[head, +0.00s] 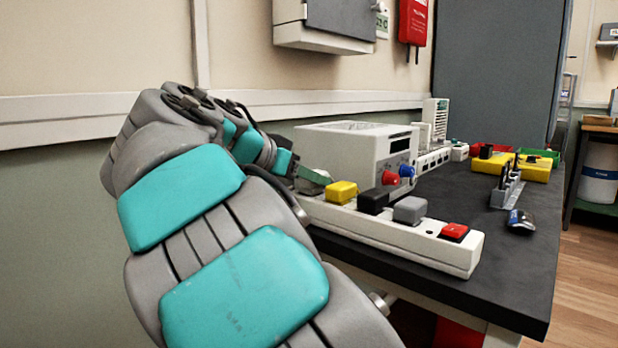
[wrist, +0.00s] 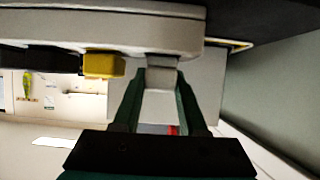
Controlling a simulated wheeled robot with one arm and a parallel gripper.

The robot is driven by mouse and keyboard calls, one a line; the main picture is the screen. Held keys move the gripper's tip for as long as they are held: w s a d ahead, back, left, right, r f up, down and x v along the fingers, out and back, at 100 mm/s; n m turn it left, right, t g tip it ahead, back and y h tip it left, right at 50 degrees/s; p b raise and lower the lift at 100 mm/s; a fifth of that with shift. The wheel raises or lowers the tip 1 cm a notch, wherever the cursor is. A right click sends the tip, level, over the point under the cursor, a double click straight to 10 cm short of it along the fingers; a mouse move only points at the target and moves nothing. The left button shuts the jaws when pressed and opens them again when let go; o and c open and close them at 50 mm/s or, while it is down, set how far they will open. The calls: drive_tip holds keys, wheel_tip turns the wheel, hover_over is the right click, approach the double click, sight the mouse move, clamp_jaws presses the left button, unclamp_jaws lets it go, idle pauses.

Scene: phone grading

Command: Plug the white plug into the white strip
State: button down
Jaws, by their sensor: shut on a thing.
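The white strip (head: 390,238) lies along the near edge of the dark bench, with yellow (head: 342,191), black (head: 373,201), grey (head: 410,210) and red (head: 455,232) plugs on its top. My gripper (head: 312,178) is at the strip's far left end, partly hidden by my arm. In the wrist view my gripper (wrist: 160,88) is shut on the white plug (wrist: 162,72), between its two dark green fingers. The plug meets the white strip (wrist: 100,35), beside the yellow plug (wrist: 104,65). Whether its pins are in the socket is hidden.
A white power supply box (head: 350,150) with red and blue knobs stands behind the strip. Further back are yellow (head: 530,170), red and green bins, a grey rack (head: 507,190) and a dark device (head: 520,220). The bench's front right is clear.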

drive_tip(key=shift+f+b, duration=0.45)
drive_tip(key=shift+f, duration=0.1)
drive_tip(key=shift+c, duration=1.8)
unclamp_jaws()
